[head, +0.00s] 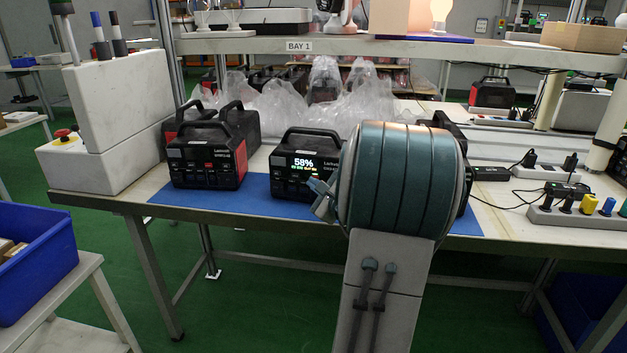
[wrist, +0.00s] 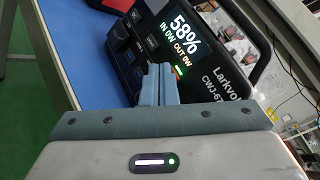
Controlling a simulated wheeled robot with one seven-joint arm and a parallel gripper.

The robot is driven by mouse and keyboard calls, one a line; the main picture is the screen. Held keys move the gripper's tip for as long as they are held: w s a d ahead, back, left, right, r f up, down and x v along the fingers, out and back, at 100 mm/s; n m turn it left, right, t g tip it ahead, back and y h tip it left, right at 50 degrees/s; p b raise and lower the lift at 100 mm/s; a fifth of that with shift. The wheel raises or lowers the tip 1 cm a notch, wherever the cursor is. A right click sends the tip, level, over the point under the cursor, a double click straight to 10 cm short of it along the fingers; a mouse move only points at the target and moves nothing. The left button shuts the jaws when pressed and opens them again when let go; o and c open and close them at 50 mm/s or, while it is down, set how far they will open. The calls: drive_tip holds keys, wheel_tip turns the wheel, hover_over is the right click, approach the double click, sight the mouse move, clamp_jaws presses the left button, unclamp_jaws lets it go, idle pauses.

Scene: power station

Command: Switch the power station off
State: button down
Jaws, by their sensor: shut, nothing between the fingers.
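The power station (head: 297,186) is a black box with a carry handle, standing on the blue mat (head: 258,190). Its display (head: 303,163) is lit and reads 58%. In the wrist view the display (wrist: 184,38) also reads IN 0W, OUT 0W, and a small green light shows below it. My gripper (head: 322,190) is in front of the station's lower right front. In the wrist view my gripper (wrist: 160,72) is shut and empty, its tips over the front panel (wrist: 143,42) below the display. Whether they touch it I cannot tell. The tips hide part of the panel.
A black and red power station (head: 207,155) with a dark display stands to the left, others behind it. A white block with a red button (head: 64,136) is at the left end. Power strips (head: 575,212) and cables lie right. Plastic bags (head: 320,100) lie behind.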

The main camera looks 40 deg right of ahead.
drive_tip(key=shift+w+d, duration=0.1)
drive_tip(key=shift+d, duration=0.1)
drive_tip(key=shift+a, duration=0.1)
drive_tip(key=shift+s+a+b, duration=0.45)
drive_tip(key=shift+a+b, duration=0.15)
drive_tip(key=s+a+b, duration=0.2)
drive_tip(key=s+a, duration=0.1)
drive_tip(key=a, duration=0.2)
drive_tip(key=shift+s+b, duration=0.25)
drive_tip(key=shift+b, duration=0.1)
idle(0.3)
idle(0.5)
